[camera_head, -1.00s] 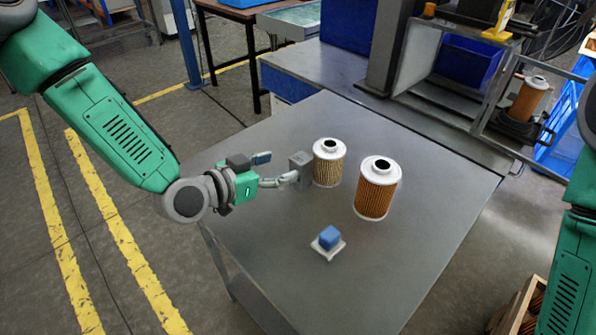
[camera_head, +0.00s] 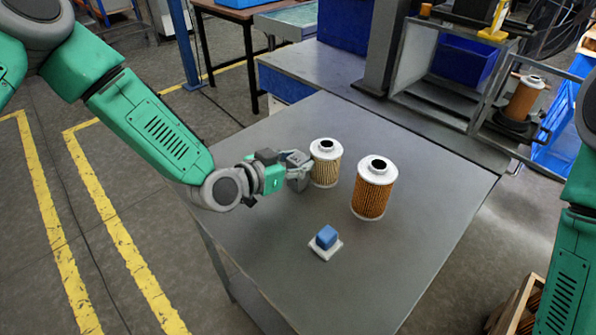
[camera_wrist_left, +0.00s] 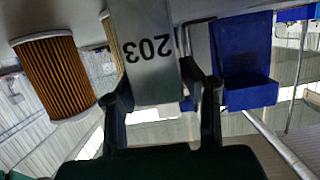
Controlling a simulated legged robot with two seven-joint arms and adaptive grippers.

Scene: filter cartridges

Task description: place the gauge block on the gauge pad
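A grey block (camera_head: 297,157) stands upright on the table, just left of the smaller filter cartridge. In the left wrist view this block (camera_wrist_left: 150,62) carries the number 203, upside down. My left gripper (camera_head: 300,172) is at the block, with one finger on each side. Whether the fingers press on it or leave a small gap I cannot tell. A small white pad (camera_head: 325,253) lies nearer the table's front, with a blue block (camera_head: 326,236) on it. Which block is the gauge block is not marked. My right gripper is out of view; only my right arm shows.
The smaller filter cartridge (camera_head: 325,166) stands close beside the gripper. A larger cartridge (camera_head: 373,192) stands to its right and also shows in the left wrist view (camera_wrist_left: 55,80). The grey table (camera_head: 420,240) is clear around the pad. A workbench with a metal frame stands behind.

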